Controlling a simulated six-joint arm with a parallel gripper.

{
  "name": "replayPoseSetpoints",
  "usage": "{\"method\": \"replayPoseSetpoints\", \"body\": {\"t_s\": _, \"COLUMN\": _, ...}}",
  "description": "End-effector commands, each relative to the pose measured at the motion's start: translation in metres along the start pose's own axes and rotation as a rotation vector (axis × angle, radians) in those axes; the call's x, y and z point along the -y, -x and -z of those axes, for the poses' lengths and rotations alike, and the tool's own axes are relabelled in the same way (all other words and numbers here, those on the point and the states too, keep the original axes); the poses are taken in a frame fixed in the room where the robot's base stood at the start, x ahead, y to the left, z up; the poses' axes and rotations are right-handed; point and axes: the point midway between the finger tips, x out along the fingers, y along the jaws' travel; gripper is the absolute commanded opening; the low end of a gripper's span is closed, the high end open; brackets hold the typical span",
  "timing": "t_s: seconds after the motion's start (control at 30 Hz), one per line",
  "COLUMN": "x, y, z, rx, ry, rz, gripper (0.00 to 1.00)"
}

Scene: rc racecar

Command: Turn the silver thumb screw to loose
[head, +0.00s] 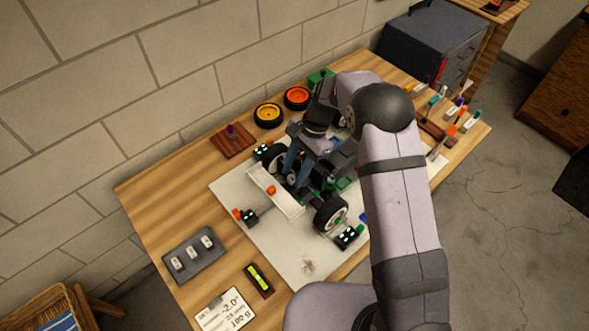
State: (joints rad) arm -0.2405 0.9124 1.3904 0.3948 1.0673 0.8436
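My gripper (293,176) is over the front part of the RC car, pointing down, with two blue fingers set apart. A small grey, round part (291,179) shows between or just behind the fingertips; it may be the silver thumb screw, but it is too small to be sure. I cannot tell whether the fingers touch it. The car has black tyres with white wheels (331,212) and a white front plate (275,190) with an orange knob (271,190). My arm hides much of the car's rear.
The car stands on a pale mat (290,245) on a wooden table. Yellow (268,115) and orange (297,97) wheels lie behind. A grey switch panel (194,256), a green level (258,280) and a display card (225,310) are at the front left. Tools (440,130) stand at the right.

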Motion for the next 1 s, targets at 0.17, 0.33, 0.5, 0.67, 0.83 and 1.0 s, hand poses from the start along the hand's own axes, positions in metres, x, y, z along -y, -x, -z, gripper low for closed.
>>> {"method": "replayPoseSetpoints", "body": {"t_s": 0.17, "x": 0.0, "y": -0.0004, "z": -0.0001, "rx": 0.0, "ry": 0.0, "rz": 0.0, "gripper": 0.37}}
{"method": "replayPoseSetpoints", "body": {"t_s": 0.33, "x": -0.0001, "y": -0.0002, "z": -0.0001, "rx": 0.0, "ry": 0.0, "rz": 0.0, "gripper": 0.01}}
{"method": "replayPoseSetpoints", "body": {"t_s": 0.5, "x": -0.0001, "y": 0.0, "z": -0.0001, "rx": 0.0, "ry": 0.002, "rz": -0.001, "gripper": 0.0}}
{"method": "replayPoseSetpoints", "body": {"t_s": 0.67, "x": 0.0001, "y": -0.0002, "z": 0.0, "rx": 0.0, "ry": 0.02, "rz": -0.009, "gripper": 0.0}}
{"method": "replayPoseSetpoints", "body": {"t_s": 0.83, "x": 0.0012, "y": -0.0003, "z": 0.0002, "rx": -0.001, "ry": 0.077, "rz": -0.033, "gripper": 0.0}}
{"method": "replayPoseSetpoints", "body": {"t_s": 1.0, "x": 0.0031, "y": -0.0007, "z": 0.0, "rx": -0.001, "ry": 0.18, "rz": -0.074, "gripper": 0.0}}
